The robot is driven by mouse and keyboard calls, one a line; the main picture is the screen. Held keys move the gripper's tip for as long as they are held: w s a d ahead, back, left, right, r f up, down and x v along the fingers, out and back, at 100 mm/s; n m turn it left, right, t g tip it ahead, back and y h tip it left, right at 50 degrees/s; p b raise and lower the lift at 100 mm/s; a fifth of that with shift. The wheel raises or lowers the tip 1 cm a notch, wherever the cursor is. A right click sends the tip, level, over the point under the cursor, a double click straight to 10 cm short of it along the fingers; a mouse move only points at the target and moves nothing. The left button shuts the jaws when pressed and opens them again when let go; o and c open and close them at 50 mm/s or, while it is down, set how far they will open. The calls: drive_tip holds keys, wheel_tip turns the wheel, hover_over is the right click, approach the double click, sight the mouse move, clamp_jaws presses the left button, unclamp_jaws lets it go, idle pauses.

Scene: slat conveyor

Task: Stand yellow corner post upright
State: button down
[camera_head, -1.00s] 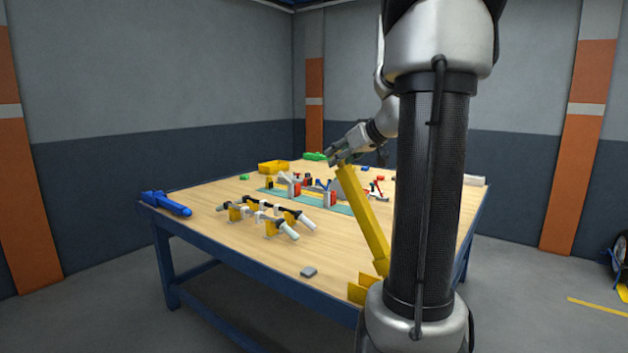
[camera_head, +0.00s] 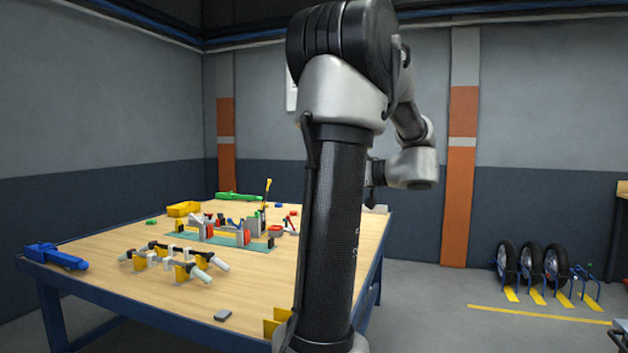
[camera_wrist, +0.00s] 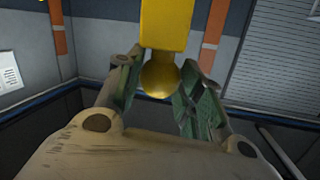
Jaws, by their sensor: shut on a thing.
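The yellow corner post (camera_wrist: 166,22) shows in the wrist view as a square yellow bar with a rounded knob at its near end. My gripper (camera_wrist: 161,76) is shut on this end, with the knob between its two green-padded fingers. The post's other end runs out of the top of the wrist view. In the head view my arm covers the held post, so its tilt and whether it touches anything cannot be told there.
A wooden table (camera_head: 120,290) with a blue frame carries a fixture on a green mat (camera_head: 258,245), clamps on yellow blocks (camera_head: 141,260), a blue tool (camera_head: 55,257) and a yellow bin (camera_head: 183,209). Yellow plates (camera_head: 276,320) stand at its near edge. Wheels (camera_head: 530,260) stand at right.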

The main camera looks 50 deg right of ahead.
drive_tip(key=shift+s+f, duration=0.25)
drive_tip(key=shift+f, duration=0.05)
drive_tip(key=c, duration=1.2)
unclamp_jaws()
drive_tip(key=shift+c, duration=0.2)
drive_tip(key=o, duration=0.3)
drive_tip(key=shift+s+d, duration=0.2)
drive_tip(key=shift+r, duration=0.1)
drive_tip(key=v, duration=1.2)
drive_tip(key=shift+a, duration=0.1)
